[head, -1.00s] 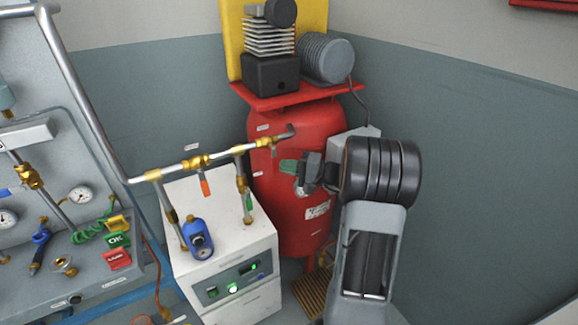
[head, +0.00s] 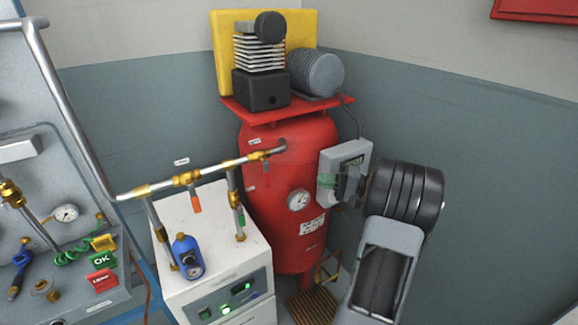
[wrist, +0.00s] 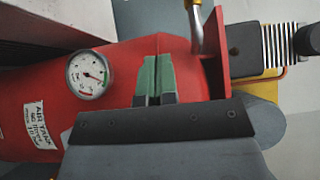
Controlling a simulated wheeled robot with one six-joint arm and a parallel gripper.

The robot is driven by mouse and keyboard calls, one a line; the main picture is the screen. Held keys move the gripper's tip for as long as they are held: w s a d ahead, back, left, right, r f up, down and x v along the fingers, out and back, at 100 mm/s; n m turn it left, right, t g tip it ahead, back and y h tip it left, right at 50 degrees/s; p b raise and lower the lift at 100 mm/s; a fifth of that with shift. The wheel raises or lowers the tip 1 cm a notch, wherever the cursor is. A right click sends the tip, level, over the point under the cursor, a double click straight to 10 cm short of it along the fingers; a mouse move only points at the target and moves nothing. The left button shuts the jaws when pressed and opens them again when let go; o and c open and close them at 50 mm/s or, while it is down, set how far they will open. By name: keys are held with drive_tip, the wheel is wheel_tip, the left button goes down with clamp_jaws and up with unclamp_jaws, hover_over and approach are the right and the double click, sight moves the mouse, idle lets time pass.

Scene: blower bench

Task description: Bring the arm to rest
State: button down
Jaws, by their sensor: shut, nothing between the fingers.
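My gripper (head: 344,188) is at the right of the red air tank in the head view, in front of a grey control box (head: 355,158). The dark arm link behind it and the grey link below it reach up from the lower right. In the wrist view my gripper (wrist: 157,75) shows two green fingertips pressed together, with nothing between them. The red air tank (wrist: 125,60) lies behind the fingertips in that view; I cannot tell the distance between them.
The red tank (head: 285,200) carries a compressor (head: 262,85) and a pressure gauge (head: 298,200). A white cabinet (head: 215,270) with a brass-fitted pipe (head: 210,178) and a blue regulator (head: 188,257) stands left.

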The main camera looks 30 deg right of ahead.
drive_tip(key=shift+s+d, duration=0.1)
drive_tip(key=shift+s, duration=0.05)
drive_tip(key=s+a+f+m+g+h, duration=0.3)
drive_tip(key=f+g, duration=0.1)
drive_tip(key=f, duration=0.3)
drive_tip(key=s+a+n+g+h+p, duration=0.25)
drive_tip(key=s+a+g+p, duration=0.2)
drive_tip(key=a, duration=0.25)
drive_tip(key=s+a+r+n+h+p, duration=0.3)
drive_tip(key=a+r+n+h+p, duration=0.1)
drive_tip(key=a+r, duration=0.3)
drive_tip(key=s+a+r+n+h+p, duration=0.3)
drive_tip(key=a+r+n+h+p, duration=0.1)
drive_tip(key=r, duration=0.4)
drive_tip(key=a+n, duration=0.1)
drive_tip(key=a, duration=0.1)
drive_tip(key=shift+s+a+r, duration=0.15)
drive_tip(key=shift+a+r, duration=0.15)
drive_tip(key=shift+a, duration=0.1)
